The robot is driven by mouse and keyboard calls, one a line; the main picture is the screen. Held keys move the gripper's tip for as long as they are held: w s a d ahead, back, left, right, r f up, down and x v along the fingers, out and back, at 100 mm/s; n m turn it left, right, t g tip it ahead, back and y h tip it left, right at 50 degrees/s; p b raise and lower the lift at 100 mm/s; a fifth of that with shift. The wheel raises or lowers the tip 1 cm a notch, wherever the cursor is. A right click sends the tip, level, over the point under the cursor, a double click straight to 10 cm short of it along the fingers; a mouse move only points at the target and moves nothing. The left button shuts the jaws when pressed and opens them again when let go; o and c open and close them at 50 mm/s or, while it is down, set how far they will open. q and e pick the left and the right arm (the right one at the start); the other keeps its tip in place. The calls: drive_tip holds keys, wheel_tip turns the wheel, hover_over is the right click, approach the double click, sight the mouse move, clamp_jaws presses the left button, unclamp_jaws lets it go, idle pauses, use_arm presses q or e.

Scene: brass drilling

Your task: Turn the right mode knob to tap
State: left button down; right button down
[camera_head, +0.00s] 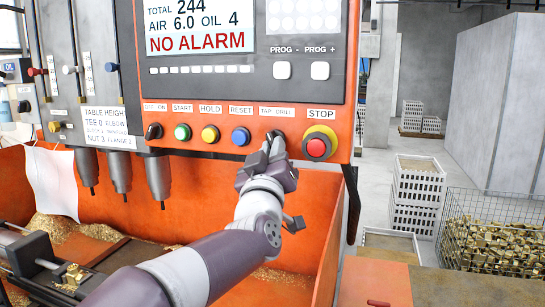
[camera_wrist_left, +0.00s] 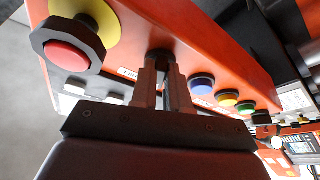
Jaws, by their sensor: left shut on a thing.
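The right mode knob (camera_head: 279,134) is under the TAP DRILL label (camera_head: 277,111) on the orange control panel, between the blue RESET button and the red STOP button. It is dark and mostly hidden by my left gripper (camera_head: 273,147). My left gripper is shut on the knob. In the left wrist view, the two fingers of my left gripper (camera_wrist_left: 161,72) reach up to the panel, and the dark knob (camera_wrist_left: 160,55) shows between their tips. I cannot tell which way the knob points. My right gripper is not in view.
The red STOP button (camera_head: 316,148) sits close to the right of the gripper, and the blue RESET button (camera_head: 240,136) to the left. A black knob (camera_head: 153,131) is under the OFF ON label. The screen reads NO ALARM. A wire basket of brass parts (camera_head: 490,235) stands at right.

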use_arm(q)
drive_tip(key=shift+s+a+r+n+y, duration=0.1)
drive_tip(key=shift+s+r+n+y, duration=0.1)
drive_tip(key=shift+r+n+y, duration=0.5)
drive_tip(key=shift+f+n+h, duration=0.1)
drive_tip(key=shift+n+h, duration=0.2)
drive_tip(key=shift+n, duration=0.1)
drive_tip(key=c, duration=1.1)
unclamp_jaws()
drive_tip(key=shift+s+a+f, duration=0.15)
drive_tip(key=shift+s, duration=0.05)
drive_tip(key=b+v, duration=0.5)
drive_tip(key=v, duration=0.7)
drive_tip(key=shift+s+f, duration=0.15)
drive_tip(key=shift+s, duration=0.1)
